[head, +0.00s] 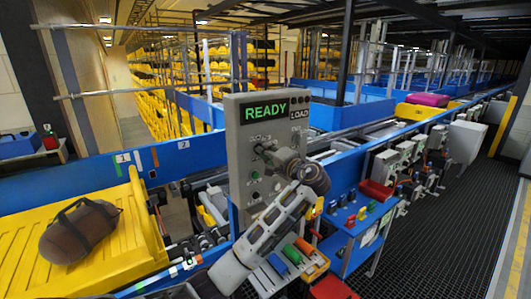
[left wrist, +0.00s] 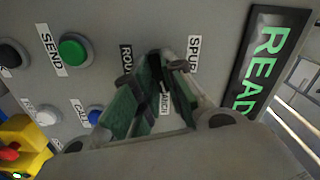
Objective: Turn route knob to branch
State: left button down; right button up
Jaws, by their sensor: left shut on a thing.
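The grey control panel (head: 240,190) stands upright in the middle of the head view, with a green READY display (head: 264,111) at its top. My left gripper (head: 264,148) reaches it from the lower right. In the left wrist view the green-padded fingers (left wrist: 157,82) are shut on the dark route knob (left wrist: 157,68), which is mostly hidden between them. A ROUTE label, partly covered, is beside the knob. A SPUR label (left wrist: 193,56) and a partly covered BRANCH label (left wrist: 165,102) are on the other side. The knob's exact pointing direction is hidden. My right gripper is not in view.
A green SEND button (left wrist: 74,50), a blue button (left wrist: 95,115) and a white button (left wrist: 47,117) are close to the fingers. A yellow tray (head: 100,262) holding a brown bag (head: 80,232) is at left. A blue stand (head: 352,218) with small coloured items is at right.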

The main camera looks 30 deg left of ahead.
pick_arm(q)
jog(key=shift+m, duration=0.6)
jog(key=c, duration=1.5)
grip_release()
jog(key=shift+d, duration=0.1)
jog(key=shift+v, duration=5.95)
jog(key=shift+f, duration=0.1)
